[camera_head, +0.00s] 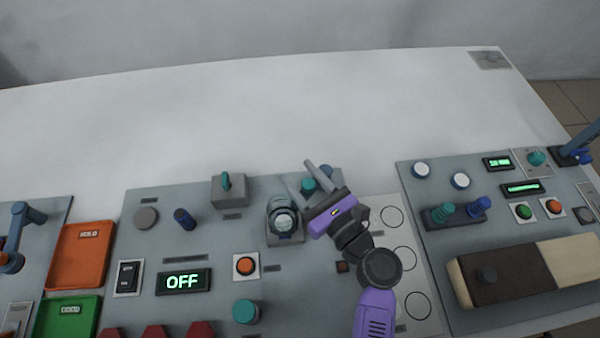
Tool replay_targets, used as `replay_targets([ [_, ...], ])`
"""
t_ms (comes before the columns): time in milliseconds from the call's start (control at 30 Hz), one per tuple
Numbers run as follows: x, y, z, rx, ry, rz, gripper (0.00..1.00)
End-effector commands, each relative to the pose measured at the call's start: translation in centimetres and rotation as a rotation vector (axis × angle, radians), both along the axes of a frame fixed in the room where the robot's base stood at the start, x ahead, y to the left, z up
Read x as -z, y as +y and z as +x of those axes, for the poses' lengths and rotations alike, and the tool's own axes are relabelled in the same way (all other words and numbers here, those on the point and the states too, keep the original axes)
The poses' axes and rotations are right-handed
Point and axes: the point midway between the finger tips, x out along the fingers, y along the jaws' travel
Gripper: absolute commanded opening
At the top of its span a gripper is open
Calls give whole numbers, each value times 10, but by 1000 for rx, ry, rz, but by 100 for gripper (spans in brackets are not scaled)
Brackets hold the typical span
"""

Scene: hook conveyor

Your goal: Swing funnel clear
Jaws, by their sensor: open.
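A round grey piece with a pale, glassy centre (284,221) sits on a small grey mount on the middle panel; it may be the funnel, but its shape is too small to be sure. My gripper (298,172) is purple with two grey fingers. It is open, just to the upper right of the round piece, with its fingers pointing up and left. A teal knob (308,185) shows between the fingers, and a blue knob (326,171) shows just right of them. I cannot tell whether a finger touches the teal knob. My wrist hides part of the panel.
On the middle panel are a grey box with a teal lever (226,187), a display reading OFF (184,282), an orange button (246,265) and a teal knob (246,311). Orange (62,275) and green trays lie left. The white table (250,120) behind is clear.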

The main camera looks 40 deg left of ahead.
Motion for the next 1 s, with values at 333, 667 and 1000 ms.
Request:
replay_targets([
  [333, 0, 4, 1, 0, 0, 0, 48],
  [667, 0, 4, 1, 0, 0, 0, 0],
  [1000, 0, 4, 0, 0, 0, 0, 0],
])
